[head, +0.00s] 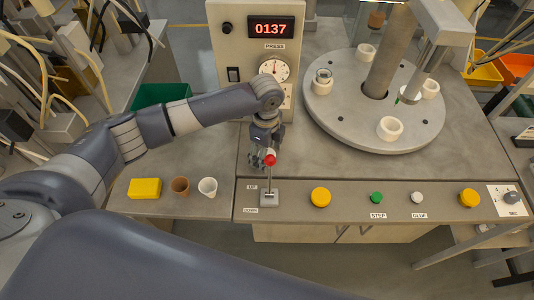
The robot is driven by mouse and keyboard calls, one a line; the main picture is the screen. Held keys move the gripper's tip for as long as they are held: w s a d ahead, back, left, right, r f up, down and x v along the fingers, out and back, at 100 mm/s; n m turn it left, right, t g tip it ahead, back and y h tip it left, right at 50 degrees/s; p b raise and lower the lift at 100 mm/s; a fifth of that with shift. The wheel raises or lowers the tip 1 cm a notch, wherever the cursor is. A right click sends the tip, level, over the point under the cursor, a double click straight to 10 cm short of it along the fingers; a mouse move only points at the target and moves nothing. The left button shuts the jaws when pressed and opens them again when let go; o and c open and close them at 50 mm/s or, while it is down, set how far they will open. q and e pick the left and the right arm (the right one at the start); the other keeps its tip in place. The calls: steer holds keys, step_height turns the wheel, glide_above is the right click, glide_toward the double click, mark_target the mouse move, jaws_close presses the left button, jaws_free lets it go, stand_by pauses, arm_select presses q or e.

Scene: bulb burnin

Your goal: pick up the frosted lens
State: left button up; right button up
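I cannot pick out the frosted lens with certainty. A pale, whitish cup-shaped piece (208,187) stands on the left bench beside a brown cup (180,187). A clear glassy piece (323,75) sits in a white holder on the round turntable (345,125). My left gripper (266,160) points down at the red knob (270,160) of the upright lever, to the right of the cups. Its fingers are at the knob, but they are small and partly hidden, so I cannot tell whether they grip it. My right gripper is not in view.
A yellow block (145,188) lies left of the cups. The front panel carries yellow buttons (320,197), a green STEP button (376,198) and a white GLUE button (417,198). A press housing (240,40) reading 0137 stands behind my arm. White holders (390,128) ring the turntable.

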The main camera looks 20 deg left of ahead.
arm_select(q)
steer(key=c, duration=0.8)
steer(key=shift+r, duration=0.1)
